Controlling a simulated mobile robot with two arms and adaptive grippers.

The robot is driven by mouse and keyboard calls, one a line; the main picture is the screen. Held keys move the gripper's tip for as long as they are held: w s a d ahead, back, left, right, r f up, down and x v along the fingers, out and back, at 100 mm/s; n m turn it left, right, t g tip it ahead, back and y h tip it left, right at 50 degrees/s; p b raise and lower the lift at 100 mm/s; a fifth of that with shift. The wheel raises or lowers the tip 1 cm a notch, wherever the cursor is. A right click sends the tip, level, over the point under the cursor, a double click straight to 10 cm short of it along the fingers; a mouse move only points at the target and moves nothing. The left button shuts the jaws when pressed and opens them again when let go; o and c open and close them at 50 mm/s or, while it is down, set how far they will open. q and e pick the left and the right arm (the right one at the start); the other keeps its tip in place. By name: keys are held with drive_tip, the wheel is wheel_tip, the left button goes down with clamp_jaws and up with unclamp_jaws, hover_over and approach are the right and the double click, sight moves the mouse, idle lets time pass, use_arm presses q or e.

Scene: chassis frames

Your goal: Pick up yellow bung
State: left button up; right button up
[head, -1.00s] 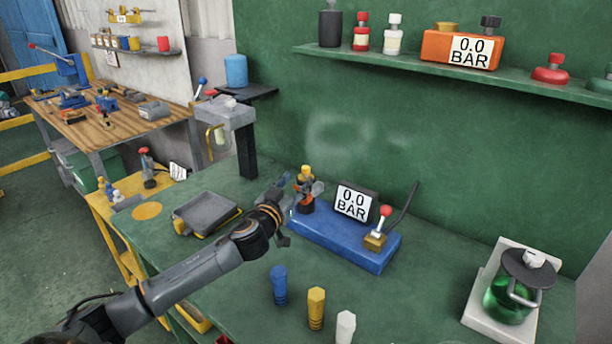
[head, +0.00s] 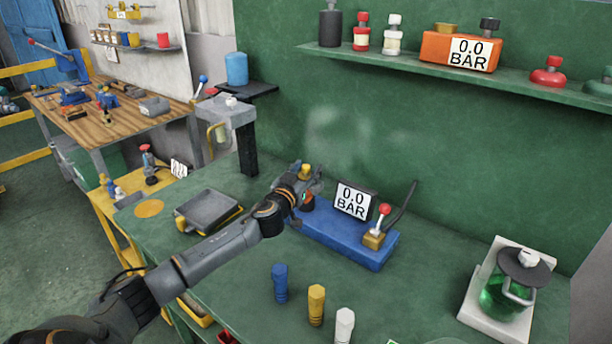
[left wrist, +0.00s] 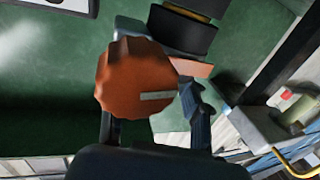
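A yellow hexagonal bung (head: 316,305) stands upright on the green bench in the head view, between a blue bung (head: 280,283) and a white one (head: 345,326). My left gripper (head: 312,184) is away from these, at the left end of the blue test block (head: 350,243). In the left wrist view a fluted orange knob (left wrist: 135,82) lies between its spread fingers (left wrist: 152,120) and partly hides one. The fingers look open; contact with the knob is not clear. A yellow top (head: 305,171) shows beside the gripper in the head view. My right gripper is out of view.
The block carries a 0.0 BAR display (head: 353,201) and a red-knobbed lever (head: 384,209). A grey tray (head: 207,211) lies left, by my arm. A green jar (head: 507,292) stands right. A shelf (head: 470,82) runs above.

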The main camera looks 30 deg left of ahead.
use_arm(q)
clamp_jaws()
drive_tip(key=shift+r, duration=0.1)
